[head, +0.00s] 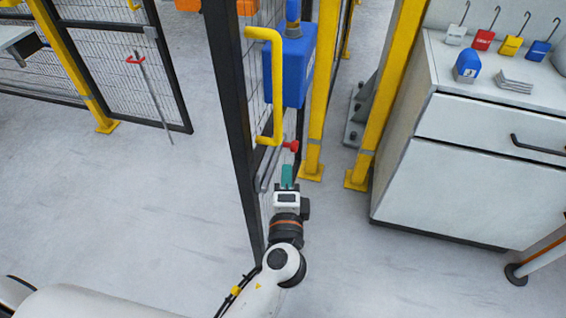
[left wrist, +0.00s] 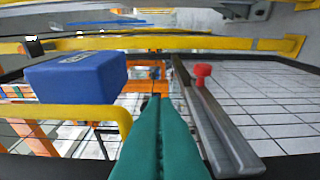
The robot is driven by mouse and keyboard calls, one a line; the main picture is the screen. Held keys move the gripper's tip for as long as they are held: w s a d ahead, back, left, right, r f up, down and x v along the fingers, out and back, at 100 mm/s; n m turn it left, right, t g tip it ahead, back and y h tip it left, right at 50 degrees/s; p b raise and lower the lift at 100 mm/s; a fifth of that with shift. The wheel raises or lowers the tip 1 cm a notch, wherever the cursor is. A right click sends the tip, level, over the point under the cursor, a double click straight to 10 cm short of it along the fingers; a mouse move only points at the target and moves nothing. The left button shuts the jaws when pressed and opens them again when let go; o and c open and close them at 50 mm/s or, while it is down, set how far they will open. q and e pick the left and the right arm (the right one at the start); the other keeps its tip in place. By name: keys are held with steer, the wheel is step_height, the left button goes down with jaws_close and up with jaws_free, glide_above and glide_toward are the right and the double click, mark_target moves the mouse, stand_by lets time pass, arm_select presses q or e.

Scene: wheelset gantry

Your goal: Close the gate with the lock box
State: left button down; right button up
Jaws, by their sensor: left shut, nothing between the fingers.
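The gate (head: 232,130) is a black-framed mesh panel, seen steeply in the head view. It carries a yellow handle (head: 277,90) and the blue lock box (head: 290,70) near the yellow post (head: 319,100). In the left wrist view the lock box (left wrist: 75,77) is upper left, above the yellow handle (left wrist: 70,112). A grey bar (left wrist: 217,120) with a red knob (left wrist: 203,75) lies to the right. My left gripper (head: 287,172), with teal fingers, is shut and empty, below the red knob and handle. Whether the gate touches the post is unclear. My right gripper is not visible.
A grey cabinet (head: 470,170) stands right, with several coloured padlocks or tags, a blue item (head: 467,66) and a stack of cards (head: 514,84) on top. A second yellow post (head: 385,100) stands beside it. More fence (head: 120,55) is upper left. The floor (head: 110,200) at left is clear.

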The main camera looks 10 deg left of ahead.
mark_target(269, 143)
arm_select(q)
steer(key=w+a+p, duration=0.1)
steer(key=w, duration=0.2)
steer(key=w+a+p, duration=0.1)
steer(key=w+a, duration=0.1)
steer(key=w, duration=0.1)
steer(key=w+a+p, duration=0.1)
steer(key=w+a, duration=0.1)
steer(key=w, duration=0.1)
steer(key=shift+a, duration=0.55)
steer(key=shift+a, duration=0.1)
